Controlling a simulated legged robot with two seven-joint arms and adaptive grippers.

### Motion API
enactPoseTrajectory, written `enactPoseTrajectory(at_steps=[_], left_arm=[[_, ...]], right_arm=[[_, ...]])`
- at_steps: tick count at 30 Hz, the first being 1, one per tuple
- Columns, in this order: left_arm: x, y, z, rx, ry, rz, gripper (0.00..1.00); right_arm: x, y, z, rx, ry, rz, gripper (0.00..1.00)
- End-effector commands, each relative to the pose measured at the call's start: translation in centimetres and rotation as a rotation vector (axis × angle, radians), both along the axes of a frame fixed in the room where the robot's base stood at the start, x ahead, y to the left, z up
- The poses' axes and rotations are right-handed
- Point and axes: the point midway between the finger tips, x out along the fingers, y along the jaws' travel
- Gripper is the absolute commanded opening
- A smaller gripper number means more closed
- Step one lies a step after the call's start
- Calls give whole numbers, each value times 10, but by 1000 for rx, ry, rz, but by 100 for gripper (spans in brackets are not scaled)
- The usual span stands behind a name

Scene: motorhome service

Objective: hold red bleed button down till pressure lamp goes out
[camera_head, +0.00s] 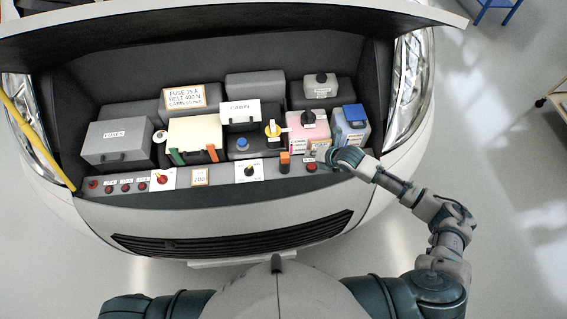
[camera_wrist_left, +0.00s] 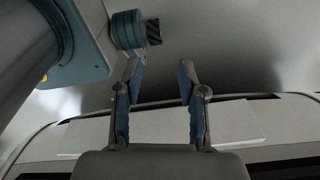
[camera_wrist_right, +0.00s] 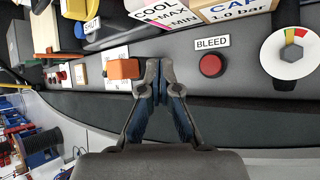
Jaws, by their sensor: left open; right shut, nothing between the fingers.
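The red bleed button (camera_wrist_right: 211,65) sits on the grey front ledge beneath a white BLEED label (camera_wrist_right: 211,43) in the right wrist view; it looks unpressed, with nothing touching it. It also shows small in the head view (camera_head: 311,168). My right gripper (camera_wrist_right: 159,68) is shut and empty, its tips between an orange block (camera_wrist_right: 125,69) and the button, apart from the button. In the head view the right gripper (camera_head: 326,155) is near the ledge's right end. My left gripper (camera_wrist_left: 158,75) is open and empty, in the left wrist view only. I cannot tell which lamp is the pressure lamp.
A round gauge (camera_wrist_right: 290,53) with a coloured dial is right of the button. Several small red lamps or buttons (camera_head: 125,187) line the ledge's left end. A pink bottle (camera_head: 308,138) and a blue-capped container (camera_head: 350,128) stand behind the ledge. The raised hood (camera_head: 230,18) overhangs the bay.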

Motion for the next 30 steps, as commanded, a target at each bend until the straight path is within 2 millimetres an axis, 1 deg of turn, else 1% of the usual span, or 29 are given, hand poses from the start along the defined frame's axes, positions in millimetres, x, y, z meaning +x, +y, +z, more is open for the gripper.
enactPoseTrajectory(at_steps=[1, 4, 10, 17, 23, 30], left_arm=[[-7, 0, -2, 1, 4, -1, 41], [-14, 0, -4, 3, 7, -2, 41], [-15, 0, -4, 5, 7, -1, 41], [-15, 1, -7, 3, 8, -3, 41], [-15, 1, -21, 3, 10, -3, 41], [-16, 1, -50, 3, 12, -3, 41]], right_arm=[[6, -9, 3, -21, -21, 15, 0], [12, -17, 5, -41, -43, 35, 0], [13, -20, 5, -43, -48, 40, 0], [13, -17, 3, -44, -46, 40, 0], [12, -14, -12, -47, -46, 40, 0], [12, -16, -46, -44, -44, 39, 0]])
